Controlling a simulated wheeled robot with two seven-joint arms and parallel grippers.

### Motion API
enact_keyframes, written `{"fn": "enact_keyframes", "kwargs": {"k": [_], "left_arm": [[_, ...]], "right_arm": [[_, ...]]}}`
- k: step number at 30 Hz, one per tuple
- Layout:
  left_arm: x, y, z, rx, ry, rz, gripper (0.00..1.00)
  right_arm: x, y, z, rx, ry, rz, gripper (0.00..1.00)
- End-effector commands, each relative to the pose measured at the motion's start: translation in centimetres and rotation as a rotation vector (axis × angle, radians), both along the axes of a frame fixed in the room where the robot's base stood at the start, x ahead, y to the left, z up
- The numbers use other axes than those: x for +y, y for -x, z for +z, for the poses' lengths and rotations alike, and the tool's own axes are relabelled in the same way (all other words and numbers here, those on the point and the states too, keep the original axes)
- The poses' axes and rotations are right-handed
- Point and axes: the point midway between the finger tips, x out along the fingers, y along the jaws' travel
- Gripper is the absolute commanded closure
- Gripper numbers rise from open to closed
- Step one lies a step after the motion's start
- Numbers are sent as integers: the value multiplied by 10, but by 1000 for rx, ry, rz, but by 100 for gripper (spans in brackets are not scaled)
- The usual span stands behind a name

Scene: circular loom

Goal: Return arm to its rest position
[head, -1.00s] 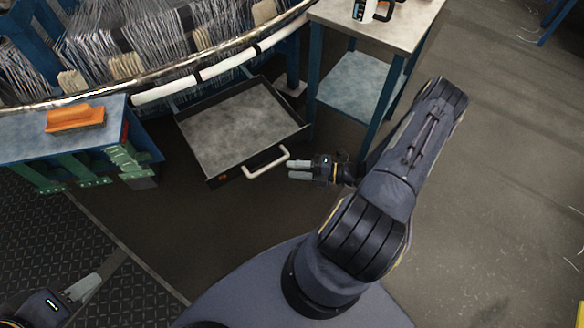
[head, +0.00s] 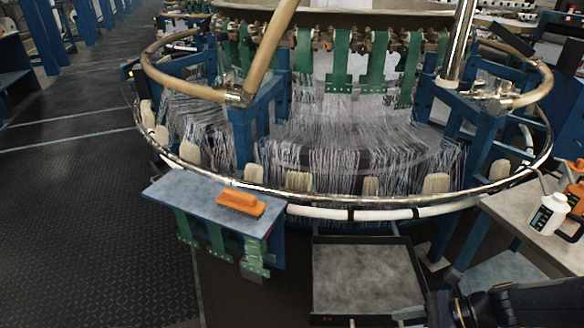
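My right arm (head: 530,304) comes in at the bottom right corner, in front of the grey side table. Its dark wrist end (head: 447,309) is beside the right front corner of the open drawer (head: 365,275). A small pale piece at the bottom edge, just left of the wrist, looks like part of my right gripper (head: 406,313). The picture edge cuts it off, so its opening cannot be told. My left arm and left gripper are out of view.
The round loom's rail (head: 330,200) curves across the middle. An orange brush-like block (head: 241,203) lies on a blue side table (head: 200,201) at left. A white bottle (head: 548,214) and an orange tool (head: 577,197) stand on the right table (head: 520,208). The left floor is clear.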

Motion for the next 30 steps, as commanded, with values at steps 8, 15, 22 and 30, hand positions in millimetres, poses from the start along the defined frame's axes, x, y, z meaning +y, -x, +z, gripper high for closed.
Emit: {"fn": "enact_keyframes", "kwargs": {"k": [8, 15, 22, 30], "left_arm": [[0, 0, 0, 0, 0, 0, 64], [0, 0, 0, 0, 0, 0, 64], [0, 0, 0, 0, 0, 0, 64], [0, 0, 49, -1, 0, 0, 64]], "right_arm": [[31, 52, 83, -653, 487, 649, 64], [38, 88, 112, -1055, 789, 1055, 64], [38, 107, 124, -1300, 993, 1306, 64], [36, 113, 175, -1372, 1063, 1391, 64]]}}
